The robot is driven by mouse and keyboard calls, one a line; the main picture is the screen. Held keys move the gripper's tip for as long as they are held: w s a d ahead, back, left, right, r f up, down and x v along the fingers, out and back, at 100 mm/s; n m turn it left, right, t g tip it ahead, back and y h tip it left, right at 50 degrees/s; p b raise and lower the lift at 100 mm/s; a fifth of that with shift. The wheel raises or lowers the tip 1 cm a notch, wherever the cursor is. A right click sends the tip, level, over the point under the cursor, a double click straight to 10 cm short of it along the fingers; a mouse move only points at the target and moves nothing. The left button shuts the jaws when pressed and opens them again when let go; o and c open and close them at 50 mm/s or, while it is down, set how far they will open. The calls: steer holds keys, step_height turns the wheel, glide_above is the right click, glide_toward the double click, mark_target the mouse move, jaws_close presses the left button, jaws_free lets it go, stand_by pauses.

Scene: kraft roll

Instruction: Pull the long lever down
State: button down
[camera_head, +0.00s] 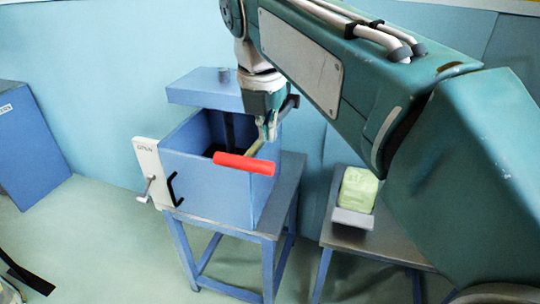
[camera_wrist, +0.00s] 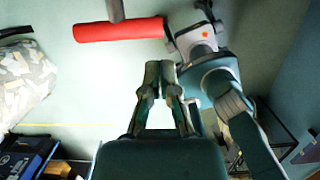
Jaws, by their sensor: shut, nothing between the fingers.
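The long lever ends in a thick red grip (camera_head: 244,163) that sticks out in front of the blue box-shaped machine (camera_head: 205,180). In the wrist view the red grip (camera_wrist: 118,30) lies across the upper left, with a grey bar joined to it at the top edge. My gripper (camera_head: 267,137) is shut and empty, just above and behind the right end of the grip in the head view. In the wrist view its fingertips (camera_wrist: 160,68) are just below the grip's right end. I cannot tell whether they touch it.
The machine stands on a blue stand (camera_head: 268,262) and has a white side panel (camera_head: 150,165) with a crank and a black handle (camera_head: 175,190). A side table (camera_head: 375,245) at right bears a pale green block (camera_head: 357,190). A blue cabinet (camera_head: 30,145) stands at far left.

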mark_target(271, 165)
steer(key=x, duration=0.6)
steer(key=shift+f, duration=0.3)
